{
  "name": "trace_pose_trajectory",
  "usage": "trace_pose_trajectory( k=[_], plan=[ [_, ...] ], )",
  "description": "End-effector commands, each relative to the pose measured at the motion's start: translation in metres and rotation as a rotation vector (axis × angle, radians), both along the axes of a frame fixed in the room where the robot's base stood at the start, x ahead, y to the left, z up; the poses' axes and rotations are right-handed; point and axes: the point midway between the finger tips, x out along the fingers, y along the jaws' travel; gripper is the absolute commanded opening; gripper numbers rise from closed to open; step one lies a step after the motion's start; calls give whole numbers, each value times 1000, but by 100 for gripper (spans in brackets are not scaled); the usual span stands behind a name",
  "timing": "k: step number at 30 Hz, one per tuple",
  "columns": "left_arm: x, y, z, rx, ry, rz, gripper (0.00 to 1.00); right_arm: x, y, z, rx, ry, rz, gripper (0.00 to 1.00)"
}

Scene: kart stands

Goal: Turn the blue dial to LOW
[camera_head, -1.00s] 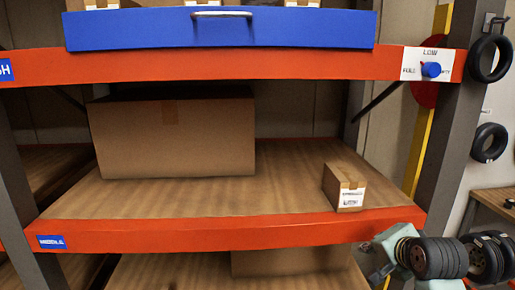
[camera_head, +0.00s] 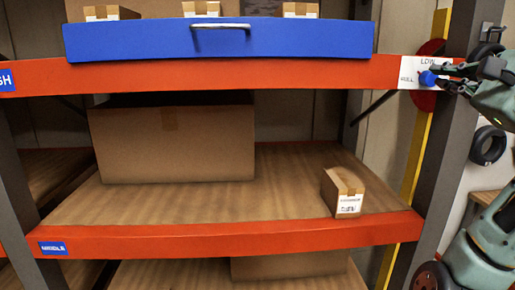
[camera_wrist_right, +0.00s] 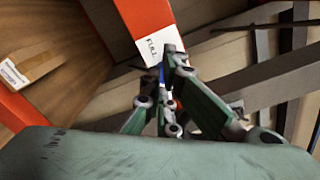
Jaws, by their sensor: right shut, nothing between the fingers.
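The blue dial (camera_head: 428,78) is on a white label plate (camera_head: 408,72) at the right end of the upper orange beam. The plate reads LOW above the dial and FULL to its left; its right part is hidden by my gripper. My right gripper (camera_head: 441,77) comes in from the right with its fingertips at the dial's right side. It is shut with nothing between its fingers. In the right wrist view, a sliver of the blue dial (camera_wrist_right: 161,76) shows by the fingertips (camera_wrist_right: 166,62). Contact and the dial's pointing direction cannot be told. My left gripper is out of view.
A blue drawer (camera_head: 220,40) with small boxes is above the upper beam. A large carton (camera_head: 172,145) and a small box (camera_head: 343,192) sit on the middle shelf. A grey post (camera_head: 452,150) and black tires (camera_head: 488,146) are at the right.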

Motion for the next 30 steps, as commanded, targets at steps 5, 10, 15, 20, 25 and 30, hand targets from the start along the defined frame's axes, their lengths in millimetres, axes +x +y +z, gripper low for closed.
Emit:
trace_pose_trajectory(
  k=[5,10,15,20,25,30],
  plan=[
    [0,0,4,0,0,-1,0,24,2,-1,-1,5,1,0],
    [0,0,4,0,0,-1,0,44,4,-1,0,3,2,0],
    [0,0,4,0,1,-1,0,57,5,-1,-2,3,0,0],
    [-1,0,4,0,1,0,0,61,5,-1,-3,3,1,0],
    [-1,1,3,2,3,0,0,61,6,-2,-3,3,1,0],
    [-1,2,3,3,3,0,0,61,6,-2,-3,4,1,0]
  ],
)
